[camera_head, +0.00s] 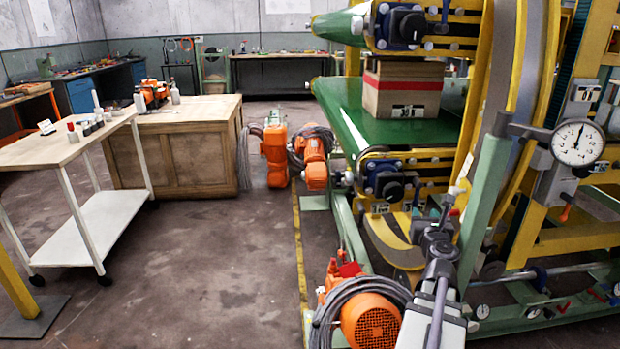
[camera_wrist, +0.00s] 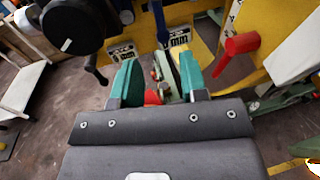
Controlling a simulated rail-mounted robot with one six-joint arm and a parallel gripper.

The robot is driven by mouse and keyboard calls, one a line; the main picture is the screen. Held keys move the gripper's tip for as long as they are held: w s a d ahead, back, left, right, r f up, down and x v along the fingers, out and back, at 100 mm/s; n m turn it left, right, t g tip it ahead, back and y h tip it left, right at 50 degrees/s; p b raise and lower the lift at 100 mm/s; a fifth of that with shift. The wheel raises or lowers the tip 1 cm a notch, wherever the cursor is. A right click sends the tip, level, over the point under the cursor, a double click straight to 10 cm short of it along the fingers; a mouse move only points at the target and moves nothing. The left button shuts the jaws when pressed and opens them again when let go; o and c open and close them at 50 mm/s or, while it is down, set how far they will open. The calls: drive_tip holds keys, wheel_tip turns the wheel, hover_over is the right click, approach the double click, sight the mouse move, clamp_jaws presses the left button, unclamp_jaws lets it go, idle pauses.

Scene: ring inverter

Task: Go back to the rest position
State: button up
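My gripper (camera_head: 447,208) is at the end of my grey arm, in front of the yellow-and-green machine in the head view. It is small there and its fingers are hard to make out. In the wrist view my gripper (camera_wrist: 158,75) shows two green-padded fingers standing apart, with a gap between them. Machine parts and something red show through the gap, and I see nothing held. A black round knob (camera_wrist: 75,25) is beyond the fingers at upper left. A red lever handle (camera_wrist: 235,52) is to their right, apart from them.
A cardboard box (camera_head: 402,88) with a red stripe sits on the green conveyor belt (camera_head: 345,115). A dial gauge (camera_head: 578,143) is at right. Orange motors (camera_head: 370,322) stand low beside the machine. A white trolley (camera_head: 95,225) and wooden cabinet (camera_head: 180,150) stand left; the floor between is clear.

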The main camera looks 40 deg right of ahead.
drive_tip(key=w+a+f+n+g+y, duration=0.3)
drive_tip(key=a+f+n+y, duration=0.4)
drive_tip(key=a+n, duration=0.65)
drive_tip(key=w+a+f+n+g+y, duration=0.35)
drive_tip(key=a+f+n+y, duration=0.45)
drive_tip(key=n, duration=0.9)
drive_tip(key=a+f+n+g+h, duration=0.1)
drive_tip(key=a+n+g+h, duration=0.15)
drive_tip(key=a+n, duration=0.8)
drive_tip(key=a+f+n+g+h, duration=0.1)
drive_tip(key=a+n+g, duration=0.25)
drive_tip(key=a, duration=1.35)
wheel_tip(320, 180, up, 22)
drive_tip(key=p, duration=2.2)
drive_tip(key=shift+s+a+g, duration=0.15)
drive_tip(key=shift+a+g, duration=0.2)
drive_tip(key=shift+a, duration=0.05)
drive_tip(key=shift+r, duration=0.1)
